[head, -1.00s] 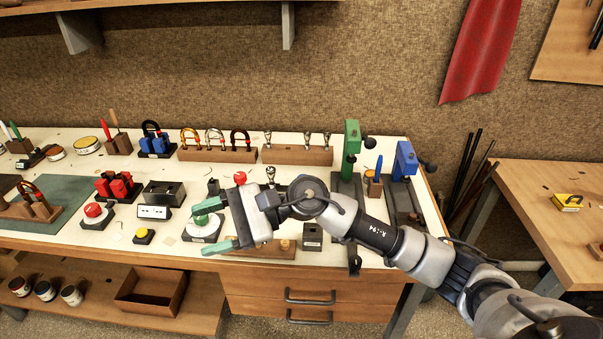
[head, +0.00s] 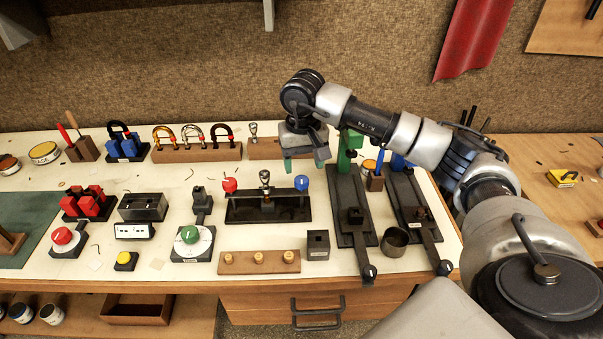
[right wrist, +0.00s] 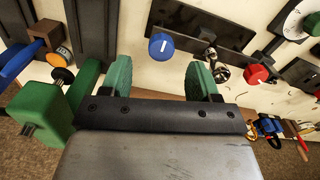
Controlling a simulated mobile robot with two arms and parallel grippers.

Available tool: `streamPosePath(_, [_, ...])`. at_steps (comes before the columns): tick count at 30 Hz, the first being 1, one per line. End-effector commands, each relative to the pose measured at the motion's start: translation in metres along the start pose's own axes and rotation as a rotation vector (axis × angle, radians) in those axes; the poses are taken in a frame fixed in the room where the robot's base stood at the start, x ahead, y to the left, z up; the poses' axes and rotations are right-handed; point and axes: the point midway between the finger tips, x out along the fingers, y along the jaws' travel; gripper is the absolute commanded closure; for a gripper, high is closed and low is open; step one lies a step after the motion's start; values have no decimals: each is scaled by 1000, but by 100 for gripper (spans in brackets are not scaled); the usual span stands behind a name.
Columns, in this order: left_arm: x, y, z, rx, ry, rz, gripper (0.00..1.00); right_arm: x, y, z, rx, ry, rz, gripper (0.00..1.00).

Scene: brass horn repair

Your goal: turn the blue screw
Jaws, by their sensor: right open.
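The blue screw (head: 301,184) has a round blue head with a white line. It stands at the right end of a black plate (head: 240,213). In the right wrist view the blue screw (right wrist: 161,45) is beyond the fingertips, roughly centred between them. My right gripper (head: 304,162) points down behind the blue screw in the head view, apart from it. Its green-padded fingers (right wrist: 160,72) are open with nothing between them. My left gripper is not in view.
A red screw (head: 229,185) and a silver fitting (head: 264,178) stand on the same plate. A green clamp (head: 346,150) is close to the right of my gripper. In front are a green-knobbed dial (head: 190,236) and a wooden block with pegs (head: 259,263).

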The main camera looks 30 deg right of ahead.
Motion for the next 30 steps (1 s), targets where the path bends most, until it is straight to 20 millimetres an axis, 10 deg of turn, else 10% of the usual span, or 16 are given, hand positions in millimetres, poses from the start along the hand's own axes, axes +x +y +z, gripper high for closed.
streamPosePath(9, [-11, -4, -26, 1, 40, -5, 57, 46, -1, 0, 0, -2, 0, 39])
streamPosePath(20, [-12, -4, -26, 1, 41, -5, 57, 53, -1, 0, -1, 0, -2, 39])
streamPosePath(30, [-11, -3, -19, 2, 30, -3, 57, 52, -1, 0, 0, 0, -2, 88])
